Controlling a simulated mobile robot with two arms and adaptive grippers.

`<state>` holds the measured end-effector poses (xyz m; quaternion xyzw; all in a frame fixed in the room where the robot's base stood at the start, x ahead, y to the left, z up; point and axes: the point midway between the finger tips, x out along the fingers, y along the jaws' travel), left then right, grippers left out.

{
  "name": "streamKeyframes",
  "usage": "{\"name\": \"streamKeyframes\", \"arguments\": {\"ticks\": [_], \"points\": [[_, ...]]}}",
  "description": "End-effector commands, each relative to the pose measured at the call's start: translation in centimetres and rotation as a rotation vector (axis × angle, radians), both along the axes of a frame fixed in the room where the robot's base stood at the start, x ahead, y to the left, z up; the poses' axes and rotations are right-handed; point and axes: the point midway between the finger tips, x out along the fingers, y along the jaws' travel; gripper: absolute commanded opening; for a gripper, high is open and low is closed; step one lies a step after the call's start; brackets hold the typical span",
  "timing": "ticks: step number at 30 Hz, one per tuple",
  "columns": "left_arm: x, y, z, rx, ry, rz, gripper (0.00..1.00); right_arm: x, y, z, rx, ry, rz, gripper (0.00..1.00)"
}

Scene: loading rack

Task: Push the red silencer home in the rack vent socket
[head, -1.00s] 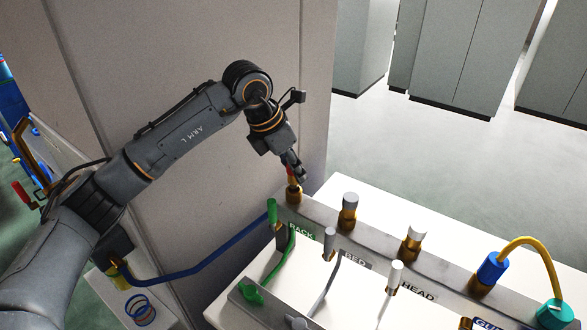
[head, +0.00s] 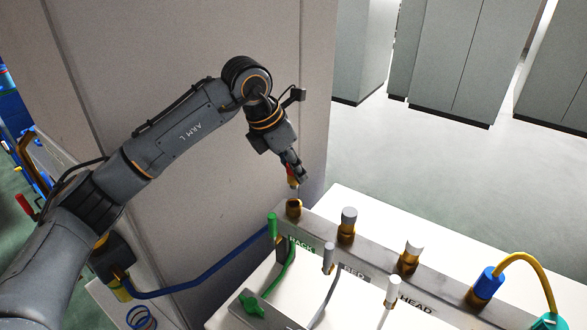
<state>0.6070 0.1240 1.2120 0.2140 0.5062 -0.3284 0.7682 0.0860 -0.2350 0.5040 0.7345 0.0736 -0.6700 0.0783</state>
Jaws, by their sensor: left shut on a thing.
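My left gripper (head: 297,172) is shut on the red silencer (head: 290,170). The silencer is mostly hidden by the fingers; some red and its brass lower end show. It hangs a little above the rack vent socket (head: 293,208), the brass fitting at the left end of the manifold above the RACK label (head: 301,245). The socket's dark mouth faces up and looks empty. A small gap shows between the silencer's tip and the socket. My right gripper is not in view.
Brass fittings with a grey cap (head: 348,217) and a white cap (head: 413,248) stand along the manifold (head: 380,258). A blue connector (head: 488,283) with a yellow hose is at the right. A wall panel (head: 215,190) rises behind the arm.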

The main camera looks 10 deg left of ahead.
Motion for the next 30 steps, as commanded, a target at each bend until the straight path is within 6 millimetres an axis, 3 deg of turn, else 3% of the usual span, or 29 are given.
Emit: {"name": "streamKeyframes", "arguments": {"ticks": [7,30], "points": [[0.0,-0.02,0.98,-0.001,-0.001,0.0,0.01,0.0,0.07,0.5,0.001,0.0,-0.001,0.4],[-0.03,0.02,0.9,0.001,-0.001,0.0,0.01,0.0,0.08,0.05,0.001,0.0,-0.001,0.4]]}}
